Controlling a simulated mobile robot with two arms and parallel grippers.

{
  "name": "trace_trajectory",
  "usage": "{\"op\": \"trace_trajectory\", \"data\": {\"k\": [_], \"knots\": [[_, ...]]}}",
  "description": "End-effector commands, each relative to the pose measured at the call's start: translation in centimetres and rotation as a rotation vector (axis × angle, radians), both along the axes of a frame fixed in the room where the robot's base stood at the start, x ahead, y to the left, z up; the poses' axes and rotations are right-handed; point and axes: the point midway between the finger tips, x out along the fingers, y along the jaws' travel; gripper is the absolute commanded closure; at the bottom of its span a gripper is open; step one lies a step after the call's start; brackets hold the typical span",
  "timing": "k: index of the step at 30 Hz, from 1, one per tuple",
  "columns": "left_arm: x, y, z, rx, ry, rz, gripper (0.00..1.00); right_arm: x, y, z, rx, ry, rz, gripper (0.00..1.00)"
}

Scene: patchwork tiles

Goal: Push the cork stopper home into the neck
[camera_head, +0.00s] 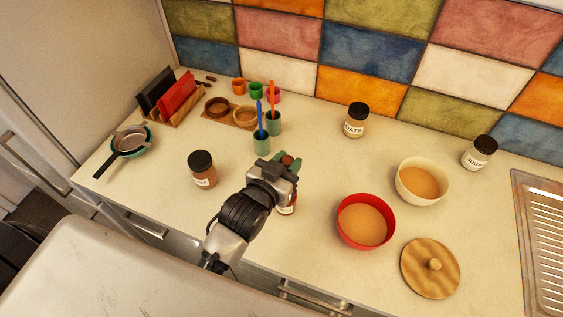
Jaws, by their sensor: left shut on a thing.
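My left gripper (287,160) is over the counter near its front edge, left of the red bowl. Its green fingertips are shut on a small brown piece, which looks like the cork stopper (288,159). A jar with a pale label and reddish-brown contents (287,206) stands beneath the gripper, mostly hidden by it. The jar's neck is hidden, so I cannot tell whether the stopper touches it or sits in it. My right gripper is not in view.
A black-lidded jar (202,169) stands to the left. Two teal cups (261,143) holding utensils stand just behind. The red bowl (345,236), cream bowl (404,193) and wooden lid (418,280) lie to the right. The OATS jar (355,120) stands behind.

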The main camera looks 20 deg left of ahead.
Motion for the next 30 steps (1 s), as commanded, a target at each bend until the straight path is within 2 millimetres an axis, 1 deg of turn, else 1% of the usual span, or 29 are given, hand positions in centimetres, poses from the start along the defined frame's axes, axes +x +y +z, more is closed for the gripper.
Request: {"op": "trace_trajectory", "data": {"k": [1,3,5,9,13,18,30], "knots": [[0.0,0.0,-0.1,0.000,0.000,0.000,0.92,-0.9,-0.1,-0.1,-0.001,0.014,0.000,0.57],[0.0,0.0,-0.1,0.000,0.000,0.000,0.92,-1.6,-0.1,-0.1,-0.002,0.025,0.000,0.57],[0.0,0.0,-0.1,0.000,0.000,0.000,0.92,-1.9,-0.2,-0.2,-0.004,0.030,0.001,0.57],[0.0,0.0,0.0,0.001,0.001,0.001,0.92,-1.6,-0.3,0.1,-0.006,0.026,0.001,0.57],[0.0,0.0,0.1,0.004,0.000,0.003,0.92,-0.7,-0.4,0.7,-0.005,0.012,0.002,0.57],[0.0,0.0,-1.5,0.004,0.000,0.003,0.92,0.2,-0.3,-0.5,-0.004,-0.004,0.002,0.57],[0.0,0.0,-5.3,0.005,0.000,0.002,0.92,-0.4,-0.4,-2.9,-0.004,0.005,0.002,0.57]]}}
